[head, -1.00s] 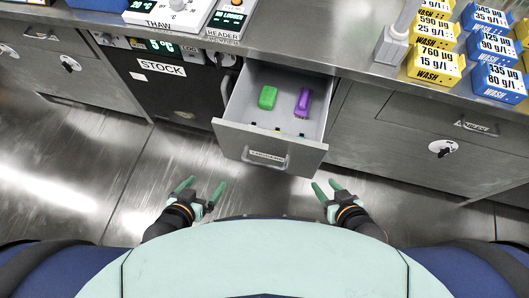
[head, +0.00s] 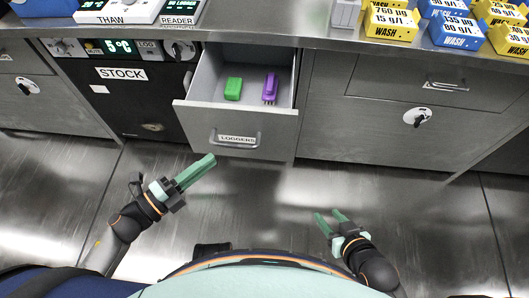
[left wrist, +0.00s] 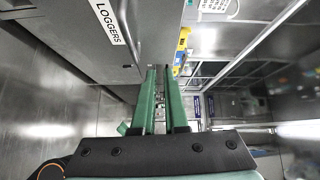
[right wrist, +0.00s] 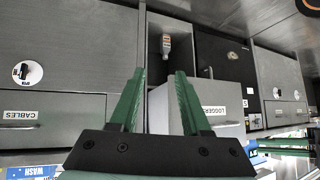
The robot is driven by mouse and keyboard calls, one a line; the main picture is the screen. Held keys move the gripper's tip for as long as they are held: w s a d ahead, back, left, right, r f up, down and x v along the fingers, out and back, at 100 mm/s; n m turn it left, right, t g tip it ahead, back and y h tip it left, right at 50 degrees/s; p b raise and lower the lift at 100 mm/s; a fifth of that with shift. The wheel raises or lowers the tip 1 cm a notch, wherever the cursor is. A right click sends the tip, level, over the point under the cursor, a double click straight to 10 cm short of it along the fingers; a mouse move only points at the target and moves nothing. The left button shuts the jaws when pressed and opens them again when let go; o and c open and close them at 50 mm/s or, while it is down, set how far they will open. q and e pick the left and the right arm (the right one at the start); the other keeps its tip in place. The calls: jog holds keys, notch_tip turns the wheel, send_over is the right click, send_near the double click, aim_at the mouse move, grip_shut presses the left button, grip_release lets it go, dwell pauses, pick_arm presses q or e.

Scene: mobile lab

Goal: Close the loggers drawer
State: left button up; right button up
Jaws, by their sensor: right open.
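The grey loggers drawer (head: 268,114) stands pulled out from under the bench in the head view. A green block (head: 233,88) and a purple block (head: 270,88) lie in it. Its bar handle and LOGGERS label (head: 237,139) are on the front; the label also shows in the left wrist view (left wrist: 109,22) and the right wrist view (right wrist: 215,110). My left gripper (head: 211,160) is just below and left of the handle, apart from it and empty, with a narrow gap between the fingers. My right gripper (head: 328,215) is open and empty, low and right of the drawer.
A black STOCK unit (head: 130,100) is left of the drawer. A closed drawer and door (head: 400,125) are to the right. Blue and yellow WASH boxes (head: 390,22) and instruments (head: 118,12) stand on the bench. The floor before the drawer is clear.

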pick_arm(q)
jog(key=shift+s+d+f+m+g+h, duration=0.4)
jog(key=shift+m+g+h, duration=0.1)
jog(key=shift+m, duration=0.3)
grip_shut()
send_near(259, 123)
jog(key=d, duration=0.4)
jog(key=shift+w+d, duration=0.15)
jog(key=shift+w, duration=1)
jog(key=shift+w+b, duration=0.3)
jog(key=shift+w, duration=0.5)
jog(key=shift+w, duration=0.1)
